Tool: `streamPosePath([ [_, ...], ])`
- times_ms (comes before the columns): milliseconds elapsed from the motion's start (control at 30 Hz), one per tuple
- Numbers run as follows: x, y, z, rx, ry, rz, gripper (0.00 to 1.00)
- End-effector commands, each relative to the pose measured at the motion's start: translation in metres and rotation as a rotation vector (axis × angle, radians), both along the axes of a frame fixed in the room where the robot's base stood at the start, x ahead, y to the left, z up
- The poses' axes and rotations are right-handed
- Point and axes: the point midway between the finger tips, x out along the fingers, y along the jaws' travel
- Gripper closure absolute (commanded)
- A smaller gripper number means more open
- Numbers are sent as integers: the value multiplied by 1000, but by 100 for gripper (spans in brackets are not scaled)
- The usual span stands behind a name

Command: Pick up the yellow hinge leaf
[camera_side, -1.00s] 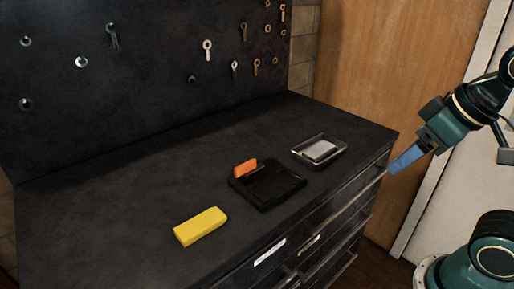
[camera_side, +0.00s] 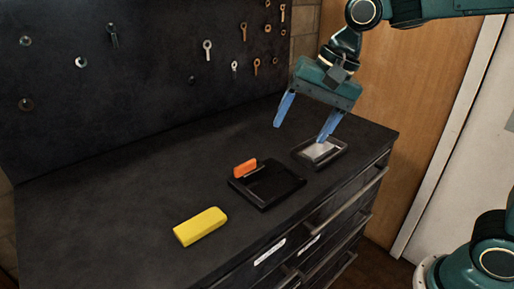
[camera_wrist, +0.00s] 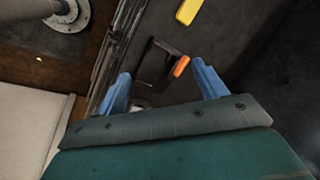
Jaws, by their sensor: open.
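The yellow hinge leaf (camera_side: 200,226) is a flat yellow block lying on the dark bench top, toward the front left in the side view. It also shows at the top edge of the wrist view (camera_wrist: 188,11), partly cut off. My gripper (camera_side: 303,133) has its two blue fingers spread wide with nothing between them. It is above the back right part of the bench, over and beside the metal tray, well apart from the yellow leaf.
A black holder (camera_side: 270,185) with an orange piece (camera_side: 245,168) standing at its back edge lies between my gripper and the yellow leaf. A small tray (camera_side: 338,155) holds a grey plate. A dark pegboard (camera_side: 150,70) with hung tools rises behind. The bench's left side is clear.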

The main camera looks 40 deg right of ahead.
Motion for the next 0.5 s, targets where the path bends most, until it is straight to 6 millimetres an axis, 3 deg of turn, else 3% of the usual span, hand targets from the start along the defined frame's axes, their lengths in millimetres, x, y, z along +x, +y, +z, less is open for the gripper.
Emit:
streamPosePath([
  [100, 24, 16, -9, 53, 64, -87, 29],
  [500, 90, 69, -53, 193, 296, -408, 29],
])
